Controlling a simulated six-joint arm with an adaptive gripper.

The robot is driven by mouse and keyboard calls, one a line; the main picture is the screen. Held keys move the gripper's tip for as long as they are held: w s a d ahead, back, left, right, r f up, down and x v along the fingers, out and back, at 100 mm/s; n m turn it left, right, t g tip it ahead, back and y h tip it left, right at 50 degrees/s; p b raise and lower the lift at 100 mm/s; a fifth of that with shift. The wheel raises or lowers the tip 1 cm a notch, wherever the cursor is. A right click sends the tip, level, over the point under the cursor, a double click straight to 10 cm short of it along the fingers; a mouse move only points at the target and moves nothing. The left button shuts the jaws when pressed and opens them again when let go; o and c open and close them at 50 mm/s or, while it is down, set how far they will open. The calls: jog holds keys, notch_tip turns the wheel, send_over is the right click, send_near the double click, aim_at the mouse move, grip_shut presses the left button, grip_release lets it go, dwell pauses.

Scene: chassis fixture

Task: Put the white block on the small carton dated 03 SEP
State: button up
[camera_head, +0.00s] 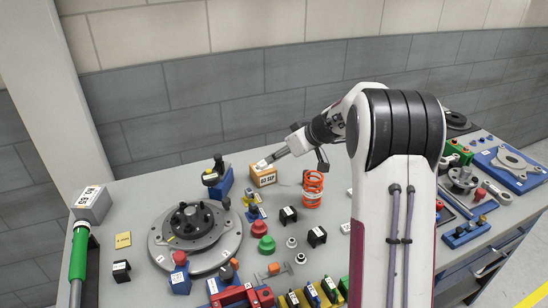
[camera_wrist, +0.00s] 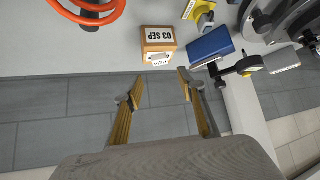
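The small carton (camera_head: 264,179) is tan-orange with a white label reading 03 SEP and stands toward the back of the table. It also shows in the wrist view (camera_wrist: 150,47), upright. A small white block (camera_wrist: 160,57) with dark marks appears to lie on the carton's top; in the head view a white patch (camera_head: 261,164) shows there. My gripper (camera_wrist: 159,76) is open, its two fingers apart with nothing between them. In the head view my gripper (camera_head: 268,160) is close by the carton's top, slightly right of it. Whether a fingertip touches anything cannot be told.
A blue block fixture (camera_head: 219,183) stands just left of the carton, and an orange spring (camera_head: 313,189) right of it. A round grey flange (camera_head: 170,238) is at front left. Several small blocks and knobs crowd the middle. The table's back edge lies close behind the carton.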

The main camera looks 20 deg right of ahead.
jog(key=shift+v, duration=1.75)
jog(key=s+a+r+m+g, duration=0.1)
jog(key=s+a+r, duration=0.4)
jog(key=s+a, duration=0.4)
jog(key=s+a+r+m+g, duration=0.1)
jog(key=s+a+r, duration=0.4)
jog(key=s, duration=0.6)
jog(key=s+a+f+m+h, duration=0.1)
jog(key=s+f, duration=0.1)
jog(key=s, duration=0.9)
jog(key=s+a+f+m+h, duration=0.1)
jog(key=s+f+h, duration=0.1)
jog(key=s, duration=0.9)
jog(key=shift+a+m+g, duration=0.3)
jog(key=shift+a+g, duration=0.1)
